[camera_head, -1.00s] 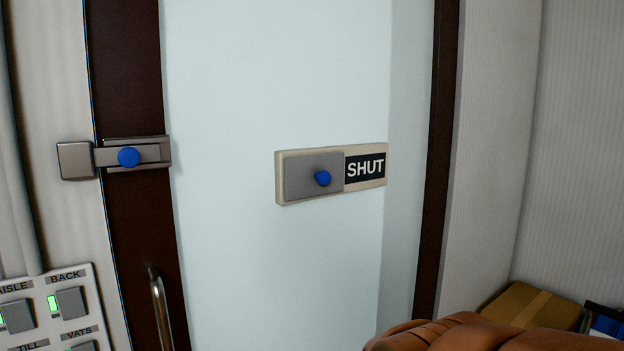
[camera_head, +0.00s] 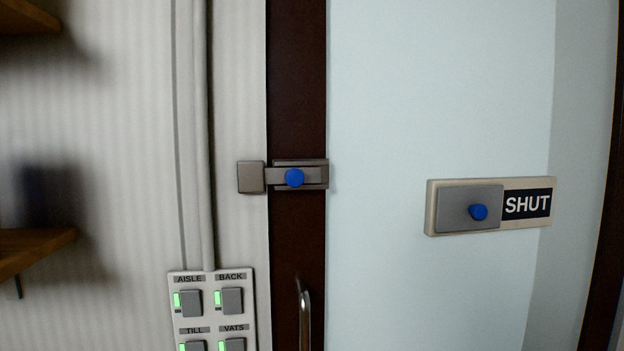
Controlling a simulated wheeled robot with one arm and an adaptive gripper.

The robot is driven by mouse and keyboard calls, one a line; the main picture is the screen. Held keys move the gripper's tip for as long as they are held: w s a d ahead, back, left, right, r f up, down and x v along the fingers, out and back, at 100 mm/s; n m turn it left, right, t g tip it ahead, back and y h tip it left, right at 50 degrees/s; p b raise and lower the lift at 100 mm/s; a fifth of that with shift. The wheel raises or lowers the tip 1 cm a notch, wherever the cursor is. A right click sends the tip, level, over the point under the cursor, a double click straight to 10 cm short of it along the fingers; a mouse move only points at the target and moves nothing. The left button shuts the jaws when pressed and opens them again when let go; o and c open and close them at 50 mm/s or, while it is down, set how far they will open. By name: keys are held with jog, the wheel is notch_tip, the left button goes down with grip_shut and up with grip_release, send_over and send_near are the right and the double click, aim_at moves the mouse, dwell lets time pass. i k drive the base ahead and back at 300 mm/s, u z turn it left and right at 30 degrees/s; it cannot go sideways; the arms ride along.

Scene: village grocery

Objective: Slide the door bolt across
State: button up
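The door bolt (camera_head: 280,178) is a grey metal bar with a round blue knob (camera_head: 294,178). It lies level in a metal holder (camera_head: 316,175) on the dark brown door frame. Its left end meets a square metal keeper (camera_head: 251,177) on the pale wall, with no gap that I can see. The pale blue door panel (camera_head: 420,90) is to the right. My gripper is not in view.
A sliding sign (camera_head: 467,207) with a blue knob reads SHUT on the door panel. A metal handle (camera_head: 305,322) is below the bolt. A switch panel (camera_head: 211,300) with green lights is at lower left. Wooden shelves (camera_head: 32,252) are at far left.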

aim_at(294, 177)
jog(key=z, duration=0.35)
jog(key=k, duration=0.7)
jog(key=u, duration=1.15)
jog(key=i, duration=0.5)
